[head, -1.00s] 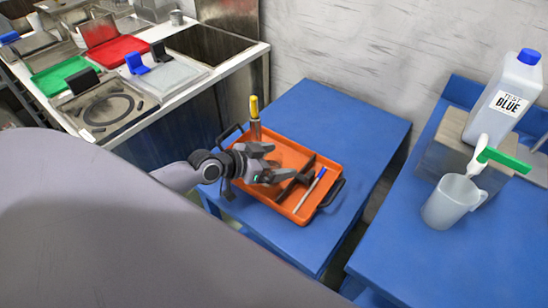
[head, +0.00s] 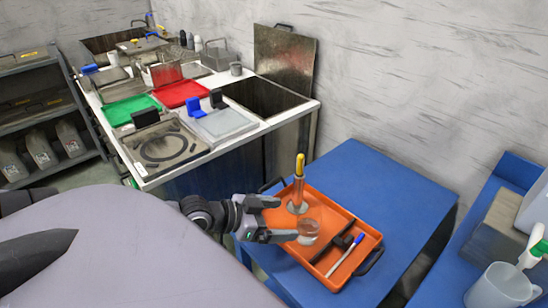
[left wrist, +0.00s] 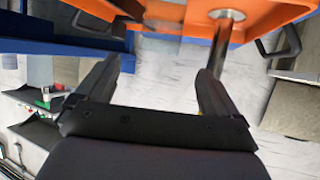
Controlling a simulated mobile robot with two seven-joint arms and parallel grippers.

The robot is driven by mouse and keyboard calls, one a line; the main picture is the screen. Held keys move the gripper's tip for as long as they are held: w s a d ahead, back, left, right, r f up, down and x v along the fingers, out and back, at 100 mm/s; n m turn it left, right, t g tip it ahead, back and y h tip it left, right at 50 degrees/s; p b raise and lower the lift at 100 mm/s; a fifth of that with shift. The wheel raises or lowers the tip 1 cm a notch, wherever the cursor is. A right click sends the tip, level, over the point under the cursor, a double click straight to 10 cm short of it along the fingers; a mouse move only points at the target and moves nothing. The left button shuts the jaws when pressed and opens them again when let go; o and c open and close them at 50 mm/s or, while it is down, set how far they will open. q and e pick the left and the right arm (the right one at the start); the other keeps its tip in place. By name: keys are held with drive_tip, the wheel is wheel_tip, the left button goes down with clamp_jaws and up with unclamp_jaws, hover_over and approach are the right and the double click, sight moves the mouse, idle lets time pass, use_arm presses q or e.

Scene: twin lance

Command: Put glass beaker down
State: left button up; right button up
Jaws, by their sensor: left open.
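The glass beaker (head: 308,231) is small and clear. In the head view it stands upright in the orange tray (head: 336,218), which lies on the blue table. My left gripper (head: 276,218) is open, with its two fingers apart and pointing toward the beaker from the left. The fingertips are close to the beaker, and I see nothing held between them. My right gripper is not in view.
A yellow-handled tool (head: 299,180) stands in the tray behind the beaker. A dark tool (head: 338,246) and a blue-capped pen-like item (head: 345,255) lie right of it. The blue table (head: 370,180) is clear behind the tray. A white jug (head: 500,285) stands at far right.

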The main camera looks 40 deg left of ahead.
use_arm(q)
drive_tip(key=shift+s+a+r, duration=0.15)
drive_tip(key=shift+s+r, duration=0.1)
drive_tip(key=shift+s, duration=0.15)
idle(0.5)
